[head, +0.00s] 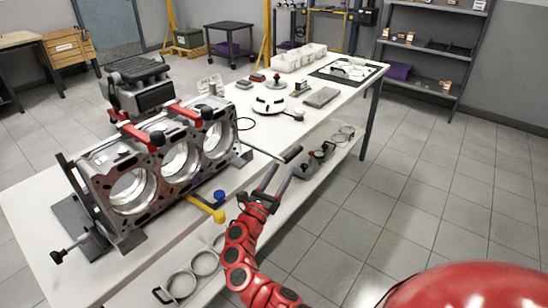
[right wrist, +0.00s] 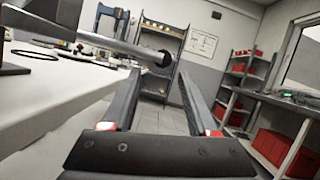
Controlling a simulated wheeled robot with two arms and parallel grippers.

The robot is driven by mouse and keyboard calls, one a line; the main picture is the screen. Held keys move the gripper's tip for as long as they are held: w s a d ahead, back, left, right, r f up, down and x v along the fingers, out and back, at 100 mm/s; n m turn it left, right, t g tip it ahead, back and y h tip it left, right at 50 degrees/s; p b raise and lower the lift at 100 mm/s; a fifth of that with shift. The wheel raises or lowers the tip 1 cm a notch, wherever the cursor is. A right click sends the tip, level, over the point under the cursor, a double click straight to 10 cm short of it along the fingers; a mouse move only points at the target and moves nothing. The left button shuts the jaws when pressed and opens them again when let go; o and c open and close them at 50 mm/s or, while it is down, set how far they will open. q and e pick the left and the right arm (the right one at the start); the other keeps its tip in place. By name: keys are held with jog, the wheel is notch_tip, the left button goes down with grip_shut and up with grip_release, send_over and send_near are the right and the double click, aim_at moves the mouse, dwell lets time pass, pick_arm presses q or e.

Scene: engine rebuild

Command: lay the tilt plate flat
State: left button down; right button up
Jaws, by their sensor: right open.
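A grey engine block (head: 165,160) with three large round bores stands steeply tilted in a fixture on the white bench. The tilt plate behind it is mostly hidden; dark grey plate parts (head: 72,213) show at its lower left. A metal rod (head: 262,151) with a black end grip (head: 291,154) sticks out to the right of the fixture. The rod also crosses the right wrist view (right wrist: 105,42). My right gripper (head: 281,171) is open and empty, just below the grip at the bench edge. The rod end lies above and beyond its fingertips (right wrist: 158,76). My left gripper is not in view.
A yellow handle (head: 205,208) and a blue knob (head: 219,196) project at the fixture's front. Red clamps (head: 180,112) sit along the block's top. The bench's far half holds small parts and a dark mat (head: 325,75). Floor (head: 430,190) to the right is clear.

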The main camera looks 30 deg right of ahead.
aim_at(297, 147)
jog(key=b+x, duration=0.1)
jog(key=x, duration=0.6)
jog(key=shift+d+r, duration=0.15)
jog(key=shift+r, duration=0.1)
jog(key=shift+c, duration=0.2)
grip_shut()
dwell(1.0)
